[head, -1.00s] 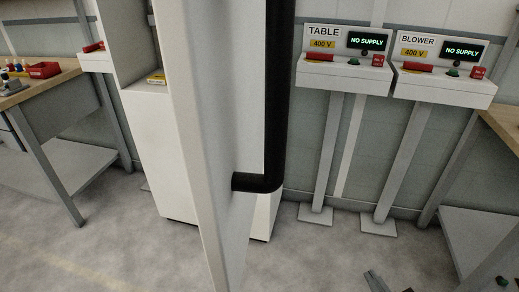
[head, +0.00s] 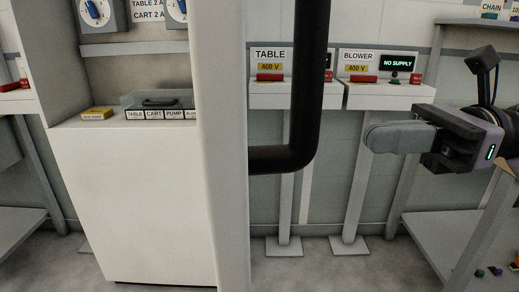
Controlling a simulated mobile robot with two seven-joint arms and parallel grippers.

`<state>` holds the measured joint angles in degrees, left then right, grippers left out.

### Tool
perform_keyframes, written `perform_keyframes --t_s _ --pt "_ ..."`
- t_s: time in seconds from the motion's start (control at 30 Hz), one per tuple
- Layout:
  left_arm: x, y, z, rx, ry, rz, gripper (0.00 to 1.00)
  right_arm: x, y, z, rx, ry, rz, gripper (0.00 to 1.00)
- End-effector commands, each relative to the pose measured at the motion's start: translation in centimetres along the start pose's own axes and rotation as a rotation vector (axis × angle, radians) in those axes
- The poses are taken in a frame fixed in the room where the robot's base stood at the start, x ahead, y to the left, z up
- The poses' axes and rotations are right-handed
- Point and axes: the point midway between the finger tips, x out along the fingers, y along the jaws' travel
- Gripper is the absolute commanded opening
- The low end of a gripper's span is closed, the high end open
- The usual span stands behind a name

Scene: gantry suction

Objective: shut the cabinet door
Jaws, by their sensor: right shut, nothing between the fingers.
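The cabinet door (head: 222,170) stands open, seen nearly edge-on as a tall pale panel near the middle of the head view. Its black bar handle (head: 310,90) is on the door's right side and bends back to the door at its lower end. The white cabinet (head: 135,200) is behind and to the left, with its inside partly showing. My right gripper (head: 372,138) is to the right of the handle, apart from it, with its fingers together and pointing left. Nothing is between the fingers. My left gripper is not in view.
A box with labels (head: 160,103) and a small yellow block (head: 97,113) sit on the cabinet ledge. TABLE (head: 290,95) and BLOWER (head: 385,96) supply stands are behind the door on the right. A workbench stands at the far right. Open floor shows below.

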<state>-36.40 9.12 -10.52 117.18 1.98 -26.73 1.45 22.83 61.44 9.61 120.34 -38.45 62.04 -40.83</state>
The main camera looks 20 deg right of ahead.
Motion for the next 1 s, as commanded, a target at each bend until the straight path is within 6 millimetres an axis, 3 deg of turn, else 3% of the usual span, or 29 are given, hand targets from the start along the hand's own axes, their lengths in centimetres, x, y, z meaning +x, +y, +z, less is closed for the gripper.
perform_keyframes --t_s 0.63,1.0 --pt "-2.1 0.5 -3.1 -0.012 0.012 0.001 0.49 8.4 0.0 0.5 0.007 -0.008 0.004 0.00" --pt "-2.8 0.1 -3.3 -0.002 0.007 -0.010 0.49 12.7 0.0 0.4 0.007 -0.008 0.002 0.00"
